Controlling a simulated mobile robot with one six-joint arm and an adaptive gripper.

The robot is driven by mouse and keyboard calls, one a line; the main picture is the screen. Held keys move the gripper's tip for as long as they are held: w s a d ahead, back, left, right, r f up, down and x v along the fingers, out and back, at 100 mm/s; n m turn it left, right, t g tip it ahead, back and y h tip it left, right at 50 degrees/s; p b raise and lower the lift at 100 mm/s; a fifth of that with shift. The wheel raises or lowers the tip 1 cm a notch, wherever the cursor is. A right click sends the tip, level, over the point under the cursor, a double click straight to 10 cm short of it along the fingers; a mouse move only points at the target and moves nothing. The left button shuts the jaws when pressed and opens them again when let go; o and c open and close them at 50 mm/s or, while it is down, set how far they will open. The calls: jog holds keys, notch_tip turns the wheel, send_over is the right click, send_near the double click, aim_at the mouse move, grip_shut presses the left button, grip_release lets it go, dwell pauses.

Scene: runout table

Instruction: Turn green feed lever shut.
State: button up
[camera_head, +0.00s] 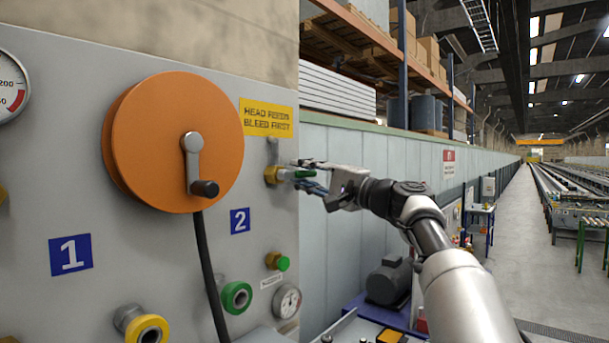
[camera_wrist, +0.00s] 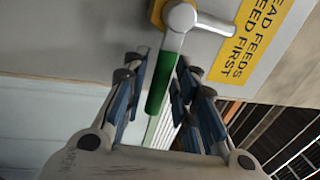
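The green feed lever (camera_head: 303,174) sticks out to the right from a brass valve body (camera_head: 270,175) on the grey panel, below the yellow sign. In the wrist view the green-sleeved lever (camera_wrist: 164,82) runs down from a pale round hub (camera_wrist: 181,17). My gripper (camera_head: 300,175) is at the lever, with one finger above it and one below in the head view. In the wrist view my gripper (camera_wrist: 162,76) is open, its blue-padded fingers on either side of the lever. Narrow gaps seem to show between pads and lever. The fingers partly hide the lever in the head view.
A large orange reel (camera_head: 150,120) with a crank (camera_head: 195,165) stands out from the panel left of the valve. A yellow sign (camera_head: 266,117) is above. A green knob (camera_head: 283,263), a gauge (camera_head: 287,301) and hose couplings (camera_head: 236,297) sit below.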

jog(key=shift+o, duration=0.5)
jog(key=v, duration=1.2)
